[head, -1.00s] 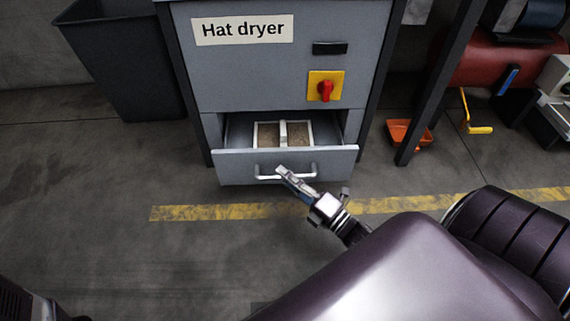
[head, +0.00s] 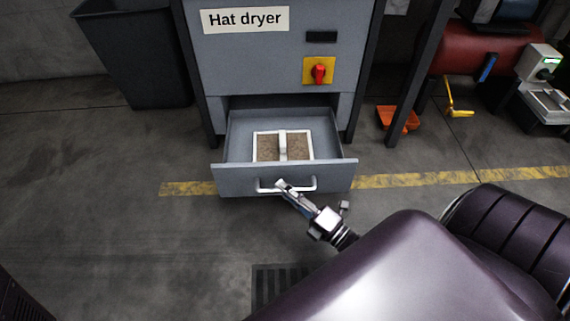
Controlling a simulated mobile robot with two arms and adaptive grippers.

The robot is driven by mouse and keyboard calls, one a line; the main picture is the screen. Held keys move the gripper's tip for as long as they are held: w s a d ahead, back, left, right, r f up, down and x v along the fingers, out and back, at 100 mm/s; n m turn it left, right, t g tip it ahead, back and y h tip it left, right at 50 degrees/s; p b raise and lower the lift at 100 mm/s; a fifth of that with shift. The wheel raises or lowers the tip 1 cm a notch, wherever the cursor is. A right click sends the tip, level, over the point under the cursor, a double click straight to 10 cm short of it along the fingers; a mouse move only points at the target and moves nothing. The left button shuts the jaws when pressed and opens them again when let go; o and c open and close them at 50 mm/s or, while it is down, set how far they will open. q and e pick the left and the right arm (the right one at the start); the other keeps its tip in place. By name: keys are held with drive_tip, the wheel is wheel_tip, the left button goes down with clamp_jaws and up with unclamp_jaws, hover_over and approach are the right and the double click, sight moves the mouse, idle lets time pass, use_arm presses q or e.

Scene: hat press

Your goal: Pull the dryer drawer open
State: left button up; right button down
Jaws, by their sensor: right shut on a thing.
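The grey hat dryer (head: 260,70) stands at the top centre with a "Hat dryer" label. Its drawer (head: 235,181) sticks well out of the cabinet below. A light metal bar handle (head: 302,188) runs across the drawer front. Inside the drawer lies a white-framed tray (head: 282,133) with two brown compartments and a white middle bar. My right gripper (head: 281,186) is shut on the handle near its middle. My left gripper is not in the picture.
A dark bin (head: 135,60) stands left of the dryer. At the right are an orange tray (head: 399,120), a yellow crank (head: 459,111) and a red tank (head: 490,55). A yellow line (head: 425,178) crosses the floor. The floor in front is clear to the left.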

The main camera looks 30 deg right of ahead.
drive_tip(key=c, duration=2)
unclamp_jaws()
drive_tip(key=shift+o, duration=0.2)
drive_tip(key=v, duration=1.2)
